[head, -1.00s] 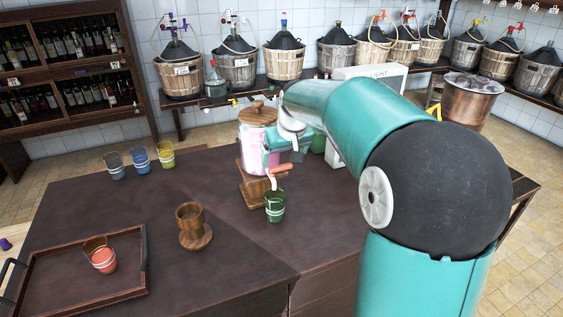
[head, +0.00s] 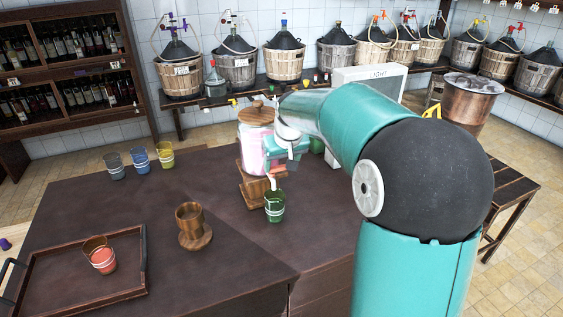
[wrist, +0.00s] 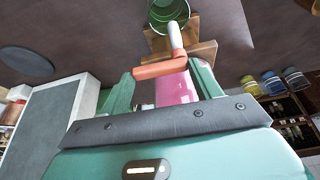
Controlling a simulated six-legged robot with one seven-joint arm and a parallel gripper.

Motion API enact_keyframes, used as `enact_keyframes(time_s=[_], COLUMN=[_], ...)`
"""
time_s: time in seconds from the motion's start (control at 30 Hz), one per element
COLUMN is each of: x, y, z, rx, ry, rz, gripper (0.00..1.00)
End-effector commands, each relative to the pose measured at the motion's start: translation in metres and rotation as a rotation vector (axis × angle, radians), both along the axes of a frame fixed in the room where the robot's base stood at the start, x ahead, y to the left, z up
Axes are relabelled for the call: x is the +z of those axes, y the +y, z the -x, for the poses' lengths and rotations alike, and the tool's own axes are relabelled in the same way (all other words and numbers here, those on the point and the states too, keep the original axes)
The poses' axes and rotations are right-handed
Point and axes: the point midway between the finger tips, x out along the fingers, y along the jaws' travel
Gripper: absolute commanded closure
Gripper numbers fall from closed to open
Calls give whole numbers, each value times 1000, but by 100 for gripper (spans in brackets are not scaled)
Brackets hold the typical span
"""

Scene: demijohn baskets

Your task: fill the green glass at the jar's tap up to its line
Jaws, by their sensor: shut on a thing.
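The glass jar (head: 250,150) holds pink liquid and has a wooden lid. It stands on a wooden stand (head: 256,192). Its tap has a white spout (head: 272,182) and an orange handle, clear in the wrist view (wrist: 160,68). The green glass (head: 275,209) stands upright under the spout; the wrist view shows its rim (wrist: 168,13) just beyond the spout. I cannot tell the level in it. My gripper (head: 283,166) is at the tap, shut on the orange handle, one finger on each side in the wrist view. In the head view it mostly hides the handle.
A wooden cup (head: 190,218) on a round base stands left of the green glass. Grey, blue and yellow glasses (head: 139,160) stand at the back left. A tray (head: 138,284) at the front left holds a red glass (head: 103,260). A light box (head: 368,76) stands behind my arm.

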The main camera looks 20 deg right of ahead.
Motion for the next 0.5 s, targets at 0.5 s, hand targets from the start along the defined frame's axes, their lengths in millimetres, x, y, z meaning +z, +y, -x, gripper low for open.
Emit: enact_keyframes(time_s=[0.5], x=[0], y=[4], z=[8], rx=[-292], ry=[0], rz=[2], gripper=[60])
